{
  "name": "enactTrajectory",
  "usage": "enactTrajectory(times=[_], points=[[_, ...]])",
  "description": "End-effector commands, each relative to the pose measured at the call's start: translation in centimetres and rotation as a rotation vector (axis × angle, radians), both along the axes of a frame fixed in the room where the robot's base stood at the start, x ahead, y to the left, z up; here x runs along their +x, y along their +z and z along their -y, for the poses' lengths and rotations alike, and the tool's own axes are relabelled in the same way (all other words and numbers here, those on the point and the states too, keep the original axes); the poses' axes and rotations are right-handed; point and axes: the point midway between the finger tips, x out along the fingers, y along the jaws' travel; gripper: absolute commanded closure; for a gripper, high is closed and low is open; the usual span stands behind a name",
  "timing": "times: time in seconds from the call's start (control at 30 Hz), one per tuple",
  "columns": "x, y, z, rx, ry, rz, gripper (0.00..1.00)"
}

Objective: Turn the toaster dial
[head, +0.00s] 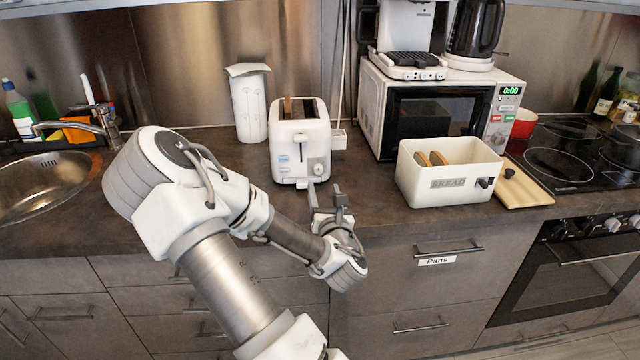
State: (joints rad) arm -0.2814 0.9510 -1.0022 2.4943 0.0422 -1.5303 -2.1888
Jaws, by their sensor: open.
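The white toaster (293,150) stands upright on the counter near the wall, with brown bread slices showing in its top slots. Its small round dial (318,169) is low on the right of its front face. My gripper (325,188) is open, just in front of and slightly below the dial, with its fingers pointing toward the toaster. Whether a fingertip touches the dial cannot be told from this view. No object shows between the fingers.
A white bread box (447,192) with bread stands to the right, and a microwave (440,100) behind it carries a coffee machine (405,30) and a kettle (476,27). A white canister (249,105) stands left of the toaster. A sink (45,183) is at far left.

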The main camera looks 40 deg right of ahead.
Motion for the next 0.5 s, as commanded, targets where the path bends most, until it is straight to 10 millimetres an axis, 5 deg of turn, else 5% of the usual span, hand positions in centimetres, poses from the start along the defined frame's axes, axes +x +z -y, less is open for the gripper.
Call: enactTrajectory(times=[0.23, 0.5], points=[[4.0, 0.2, 2.3, -0.002, 0.001, 0.001, 0.41], [6.0, 0.2, 3.4, -0.001, -0.001, -0.001, 0.41]])
